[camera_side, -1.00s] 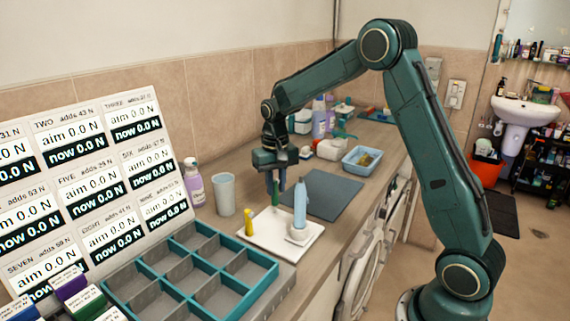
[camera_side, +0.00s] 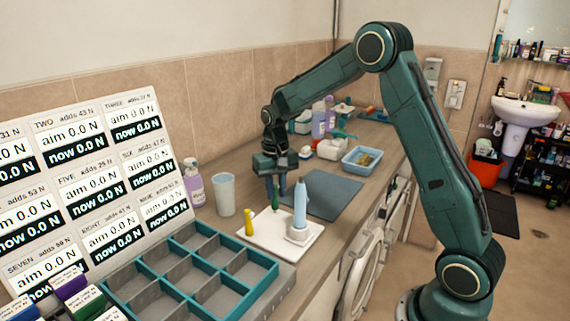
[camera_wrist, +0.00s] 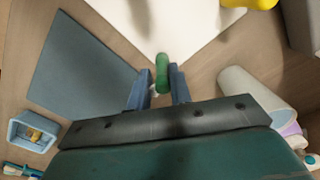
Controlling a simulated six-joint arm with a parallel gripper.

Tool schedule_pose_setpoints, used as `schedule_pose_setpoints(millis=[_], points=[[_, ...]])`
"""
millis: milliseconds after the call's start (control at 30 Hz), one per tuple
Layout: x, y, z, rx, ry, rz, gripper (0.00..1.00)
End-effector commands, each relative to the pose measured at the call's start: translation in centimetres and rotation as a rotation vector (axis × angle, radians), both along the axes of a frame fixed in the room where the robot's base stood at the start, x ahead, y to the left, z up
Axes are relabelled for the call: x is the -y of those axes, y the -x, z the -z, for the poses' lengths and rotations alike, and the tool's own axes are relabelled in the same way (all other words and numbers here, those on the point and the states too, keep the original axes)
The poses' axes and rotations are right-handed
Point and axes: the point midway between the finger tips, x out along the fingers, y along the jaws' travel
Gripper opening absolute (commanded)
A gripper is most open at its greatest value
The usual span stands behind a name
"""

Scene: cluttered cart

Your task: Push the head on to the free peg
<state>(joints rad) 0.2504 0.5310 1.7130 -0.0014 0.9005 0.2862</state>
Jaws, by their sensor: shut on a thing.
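My gripper (camera_side: 276,184) is shut on a green head (camera_side: 276,201). It holds the head roughly upright over the back part of a white tray (camera_side: 262,234). In the wrist view the green head (camera_wrist: 162,72) sits between the two blue-grey fingers of my gripper (camera_wrist: 160,78). The head's lower end is close to the tray; I cannot tell whether it touches. A yellow head (camera_side: 249,222) stands at the tray's left. A light blue handle (camera_side: 300,205) stands upright in a white base on the right. The free peg cannot be made out.
A teal compartment box (camera_side: 205,275) and a sloped board of readouts (camera_side: 90,185) stand at front left. A clear cup (camera_side: 223,195) and a lilac bottle (camera_side: 194,183) stand left of the tray. A grey mat (camera_side: 330,195) lies behind right, with a blue bin (camera_side: 362,161) beyond.

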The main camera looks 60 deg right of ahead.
Motion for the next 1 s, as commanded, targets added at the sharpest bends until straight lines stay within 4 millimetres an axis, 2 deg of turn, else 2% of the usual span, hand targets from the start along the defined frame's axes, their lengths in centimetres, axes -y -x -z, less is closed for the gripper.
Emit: schedule_pose_setpoints(millis=[1000], points=[[0.0, 0.0, 1.1, 0.0, 0.0, 0.0, 0.0]])
